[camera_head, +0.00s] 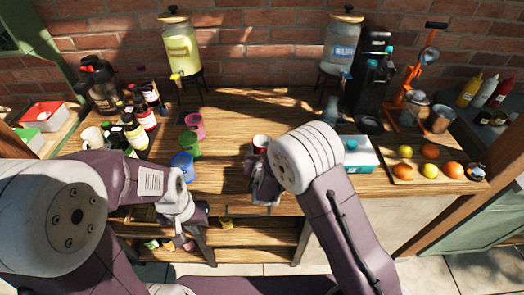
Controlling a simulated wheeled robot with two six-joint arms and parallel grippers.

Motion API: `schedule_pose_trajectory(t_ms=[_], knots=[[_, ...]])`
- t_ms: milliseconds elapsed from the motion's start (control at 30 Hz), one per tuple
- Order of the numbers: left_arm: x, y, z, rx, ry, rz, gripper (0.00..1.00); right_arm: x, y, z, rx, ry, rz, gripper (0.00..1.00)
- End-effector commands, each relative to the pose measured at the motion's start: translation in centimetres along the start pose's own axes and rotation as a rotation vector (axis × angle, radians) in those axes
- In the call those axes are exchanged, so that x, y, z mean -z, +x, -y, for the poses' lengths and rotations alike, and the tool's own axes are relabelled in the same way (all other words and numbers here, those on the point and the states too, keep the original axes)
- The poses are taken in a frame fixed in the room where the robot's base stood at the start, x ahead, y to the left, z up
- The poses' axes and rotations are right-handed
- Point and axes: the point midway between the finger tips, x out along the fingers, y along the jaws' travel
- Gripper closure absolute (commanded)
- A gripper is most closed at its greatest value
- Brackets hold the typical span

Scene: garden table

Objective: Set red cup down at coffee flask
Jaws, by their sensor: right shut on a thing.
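A black and metal flask (99,86), which looks like the coffee flask, stands upright at the back left, well away from the cup. My left gripper (186,222) hangs at the front edge, left of the right one; its fingers are too unclear to tell open or shut.
Pink (195,124), green (189,144) and blue (183,165) cups stand left of the red cup. Several bottles (137,134) and a white mug (92,137) stand before the flask. Drink dispensers (179,49) stand behind. A fruit board (430,177) lies right. The table's back middle is clear.

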Motion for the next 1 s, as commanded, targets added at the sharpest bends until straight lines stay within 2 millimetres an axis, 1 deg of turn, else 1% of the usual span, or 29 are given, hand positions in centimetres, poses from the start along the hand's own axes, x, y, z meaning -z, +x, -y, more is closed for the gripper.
schedule_pose_trajectory(t_ms=[67, 100, 167, 433, 567, 667, 900, 1000], knots=[[-0.1, 0.5, 0.0, 0.0, 0.0, 0.0, 1.0, 0.3, 0.1, 0.0, 0.0, 0.0, 0.001, 0.91], [0.0, 0.4, 0.0, 0.0, 0.0, 0.0, 1.0, 0.3, 0.1, 0.0, 0.0, 0.0, -0.001, 0.38], [0.0, 0.3, 0.0, 0.0, 0.0, 0.0, 1.0, 0.2, 0.1, 0.0, 0.0, 0.0, -0.001, 0.21], [0.0, 0.3, 0.0, 0.0, 0.0, 0.0, 1.0, 0.2, 0.1, 0.0, 0.0, 0.0, -0.001, 0.21], [0.1, -0.3, 0.0, 0.0, 0.0, 0.0, 1.0, -0.3, -0.3, 0.0, 0.0, 0.0, 0.0, 0.21], [0.0, 0.2, 0.0, 0.0, 0.0, 0.0, 1.0, 0.0, -2.0, -0.1, -0.002, 0.0, -0.001, 0.21], [-0.1, 0.7, 0.0, 0.0, 0.0, 0.0, 1.0, -0.1, -8.1, -0.2, -0.005, -0.001, 0.001, 0.21], [-0.1, 0.7, 0.0, 0.0, 0.0, 0.0, 1.0, -0.1, -10.1, -0.1, -0.004, -0.001, 0.0, 0.21]])
